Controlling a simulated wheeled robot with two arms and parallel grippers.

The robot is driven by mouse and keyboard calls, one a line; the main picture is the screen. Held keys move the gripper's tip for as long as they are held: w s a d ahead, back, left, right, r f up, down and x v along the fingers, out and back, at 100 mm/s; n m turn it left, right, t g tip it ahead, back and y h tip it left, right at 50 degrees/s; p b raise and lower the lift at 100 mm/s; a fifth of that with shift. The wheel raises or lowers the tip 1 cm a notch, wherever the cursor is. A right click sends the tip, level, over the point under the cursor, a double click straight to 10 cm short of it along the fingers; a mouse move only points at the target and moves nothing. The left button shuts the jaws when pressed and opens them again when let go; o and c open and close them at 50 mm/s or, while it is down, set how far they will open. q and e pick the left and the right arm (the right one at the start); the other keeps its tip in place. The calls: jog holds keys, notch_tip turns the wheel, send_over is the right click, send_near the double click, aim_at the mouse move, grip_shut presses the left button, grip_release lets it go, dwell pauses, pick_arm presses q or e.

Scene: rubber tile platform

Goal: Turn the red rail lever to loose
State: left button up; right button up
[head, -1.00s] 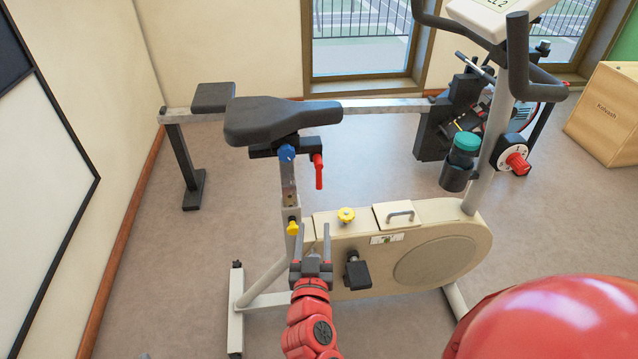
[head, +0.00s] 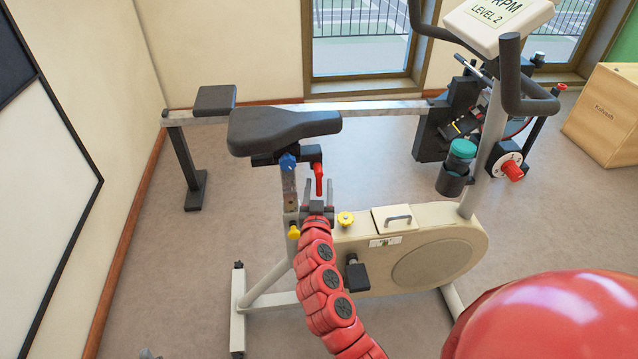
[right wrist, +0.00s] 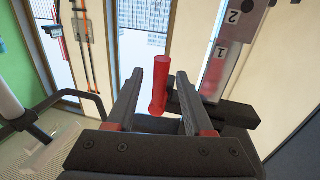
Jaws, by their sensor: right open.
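The red rail lever (head: 318,176) hangs down from the black block under the exercise bike's saddle (head: 280,125). In the right wrist view the red lever (right wrist: 160,85) is centred between my fingers, with a gap on each side. My right gripper (head: 319,184) is open, its fingers pointing up at the lever from below. The lever's lower end shows just ahead of the fingers; I cannot tell how far it reaches between them. My left gripper is not in view.
A blue knob (head: 287,162) sits left of the lever. Yellow knobs are on the seat post (head: 294,232) and the bike's cream housing (head: 345,219). A pedal (head: 357,273) sticks out below. A numbered scale (right wrist: 225,45) shows in the wrist view. Floor at left is clear.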

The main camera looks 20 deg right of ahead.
jog(key=shift+w+d, duration=0.15)
jog(key=shift+w, duration=0.1)
grip_shut()
